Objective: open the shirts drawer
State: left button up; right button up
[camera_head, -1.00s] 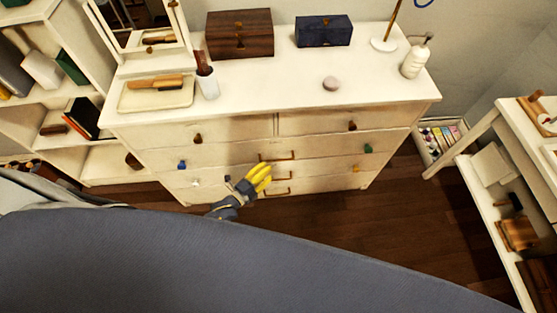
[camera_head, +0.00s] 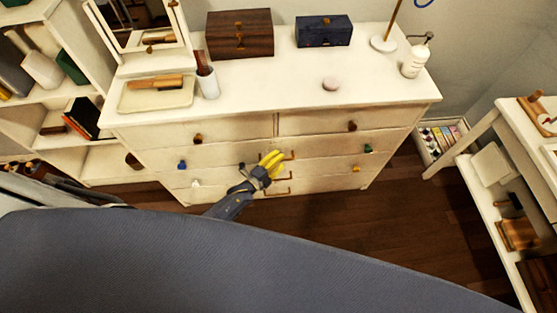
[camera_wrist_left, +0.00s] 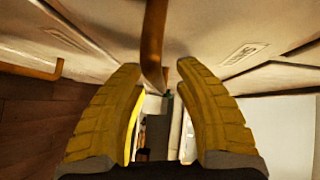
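The cream dresser (camera_head: 230,172) has two small top drawers and wide lower drawers with brass bar handles down its middle. The drawer fronts look closed. My left gripper (camera_head: 277,158), with yellow fingers, is at the upper brass handle (camera_head: 292,155). In the left wrist view the two fingers are apart, and a brass handle (camera_wrist_left: 153,45) sits between and just beyond the fingertips, with gaps to both. A label (camera_wrist_left: 243,53) on a drawer front there is blurred and may read shirts. My right gripper is not in view.
On the dresser top stand a brown wooden box (camera_head: 240,35), a blue box (camera_head: 324,31), a white bottle (camera_head: 414,63) and a tray (camera_head: 140,97). A bookshelf (camera_head: 112,160) stands at left and a white shelf unit (camera_head: 482,190) at right. Dark floor (camera_head: 385,210) lies open in front.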

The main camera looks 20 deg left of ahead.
pick_arm(q)
jog(key=shift+o, duration=0.5)
grip_shut()
